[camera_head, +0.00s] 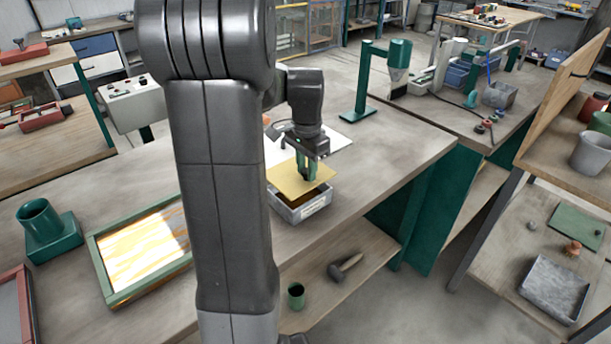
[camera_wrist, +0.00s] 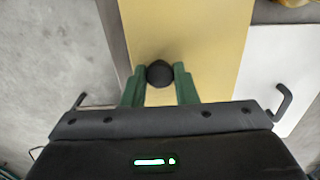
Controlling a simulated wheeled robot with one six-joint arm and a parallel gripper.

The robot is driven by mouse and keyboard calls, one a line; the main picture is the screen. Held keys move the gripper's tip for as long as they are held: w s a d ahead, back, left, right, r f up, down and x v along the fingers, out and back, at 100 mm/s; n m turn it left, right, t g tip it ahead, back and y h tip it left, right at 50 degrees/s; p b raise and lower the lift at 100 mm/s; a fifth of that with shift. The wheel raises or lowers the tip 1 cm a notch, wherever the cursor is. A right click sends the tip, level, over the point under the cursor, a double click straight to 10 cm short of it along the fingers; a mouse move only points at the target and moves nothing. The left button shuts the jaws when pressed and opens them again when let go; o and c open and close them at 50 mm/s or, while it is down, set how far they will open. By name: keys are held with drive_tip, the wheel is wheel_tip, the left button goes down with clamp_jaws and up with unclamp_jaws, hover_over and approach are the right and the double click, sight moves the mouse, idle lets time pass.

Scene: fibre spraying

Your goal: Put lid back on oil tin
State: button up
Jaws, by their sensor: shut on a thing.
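The lid (camera_head: 291,179) is a flat yellow plate with a round black knob (camera_wrist: 159,73) in its middle. My gripper (camera_head: 307,173) is shut on the knob, its green fingers on either side of it in the wrist view. The lid is above the grey oil tin (camera_head: 301,211), whose front wall with a pale label shows below it. A dark gap shows between the lid and the tin's rim at the front right. The tin stands near the front edge of the workbench. The lid hides most of the tin's opening, and my arm hides its left side.
A white sheet or plate (camera_head: 330,146) lies behind the tin. A green-framed tray (camera_head: 104,270) and a green cylinder on a block (camera_head: 45,228) are to the left. A hammer (camera_head: 344,267) and a green cup (camera_head: 296,295) are on the lower shelf. The bench right of the tin is clear.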

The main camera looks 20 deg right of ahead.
sight(306, 179)
drive_tip(key=shift+f, duration=1.3)
drive_tip(key=shift+f, duration=0.1)
drive_tip(key=shift+f+b, duration=0.3)
drive_tip(key=shift+f, duration=0.25)
drive_tip(key=o, duration=1)
wheel_tip(306, 179, up, 13)
drive_tip(key=shift+r+p, duration=0.15)
drive_tip(key=shift+p, duration=0.2)
